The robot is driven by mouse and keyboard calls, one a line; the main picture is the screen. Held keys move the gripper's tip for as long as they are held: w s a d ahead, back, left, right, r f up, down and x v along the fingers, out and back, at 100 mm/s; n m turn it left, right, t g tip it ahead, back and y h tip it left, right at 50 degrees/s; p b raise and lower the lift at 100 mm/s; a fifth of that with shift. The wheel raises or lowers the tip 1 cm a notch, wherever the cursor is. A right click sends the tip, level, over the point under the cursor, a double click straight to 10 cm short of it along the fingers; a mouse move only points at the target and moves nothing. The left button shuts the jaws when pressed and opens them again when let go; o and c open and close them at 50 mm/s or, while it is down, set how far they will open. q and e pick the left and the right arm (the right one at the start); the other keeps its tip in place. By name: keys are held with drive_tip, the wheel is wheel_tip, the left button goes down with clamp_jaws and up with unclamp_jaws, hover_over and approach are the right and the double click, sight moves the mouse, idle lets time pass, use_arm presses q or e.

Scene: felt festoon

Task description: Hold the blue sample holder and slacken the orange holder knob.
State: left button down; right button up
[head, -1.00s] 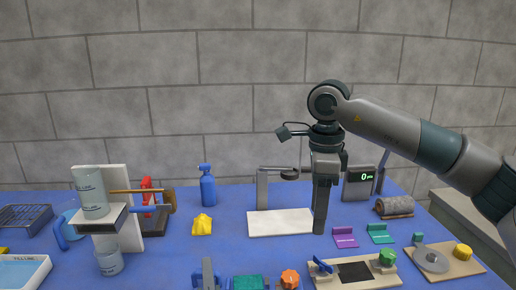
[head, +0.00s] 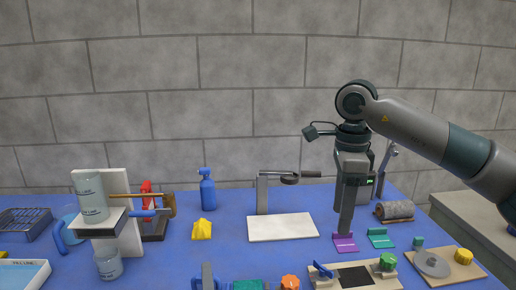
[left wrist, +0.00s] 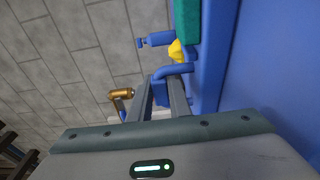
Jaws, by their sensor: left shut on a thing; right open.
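The blue sample holder (head: 225,284) is at the bottom edge of the head view, mostly cut off. In the left wrist view its blue bent handle (left wrist: 176,69) lies between my finger tips. My left gripper (head: 208,274) is shut on it; its grey fingers also show in the left wrist view (left wrist: 162,90). A teal piece (head: 250,285) lies just right of the holder. The orange holder knob (head: 290,282) is right of that, partly cut off. My right gripper (head: 345,232) is open and empty, pointing down by the purple piece, apart from the knob.
A wooden board (head: 330,283) with a blue lever and a green knob (head: 387,262) is right of the orange knob. A purple piece (head: 344,243) lies behind it. A white plate (head: 282,227) stands further back. A yellow object (head: 202,229) is behind the holder.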

use_arm(q)
drive_tip(key=c, duration=1.6)
unclamp_jaws()
drive_tip(key=shift+f, duration=0.1)
drive_tip(key=shift+o, duration=0.2)
drive_tip(key=shift+s, duration=0.1)
drive_tip(key=v, duration=1.2)
